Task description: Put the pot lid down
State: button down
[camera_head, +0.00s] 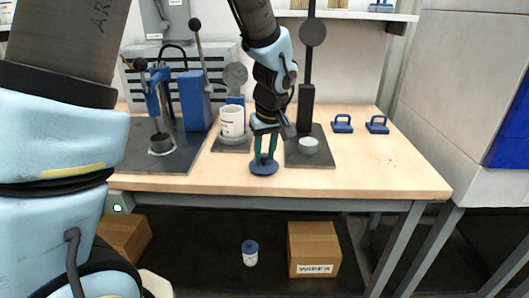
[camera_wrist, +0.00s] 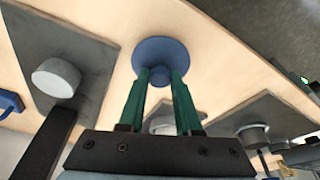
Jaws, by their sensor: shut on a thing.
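The pot lid (camera_head: 263,169) is a round blue disc with a knob, near the front edge of the wooden table (camera_head: 210,184). My gripper (camera_head: 266,158) points down with its green fingers shut on the lid's knob. In the wrist view the lid (camera_wrist: 163,50) lies flat beyond the fingers (camera_wrist: 160,85), over bare wood. I cannot tell whether it touches the table or hangs just above it. A white pot (camera_head: 232,121) stands behind and to the left, on a dark plate.
A dark plate with a grey puck (camera_head: 308,145) and a black post is just right of my gripper. A blue lever press (camera_head: 159,100) stands at left. Two blue handled pieces (camera_head: 342,124) (camera_head: 377,125) lie at right. The table's front right is clear.

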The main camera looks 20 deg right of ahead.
aim_at(269, 171)
jog(key=c, duration=0.6)
grip_release()
jog(key=shift+f, duration=0.1)
jog(key=shift+r, duration=0.2)
jog(key=v, duration=1.2)
jog(key=a+f, duration=0.3)
jog(key=a, duration=0.7)
jog(key=a+f+g, duration=0.1)
jog(key=a+f, duration=0.3)
jog(key=a, duration=0.6)
jog(key=a+f, duration=0.3)
jog(key=a, duration=0.7)
jog(key=shift+f+m+g, duration=0.3)
jog(key=shift+m, duration=0.1)
jog(key=shift+s, duration=0.15)
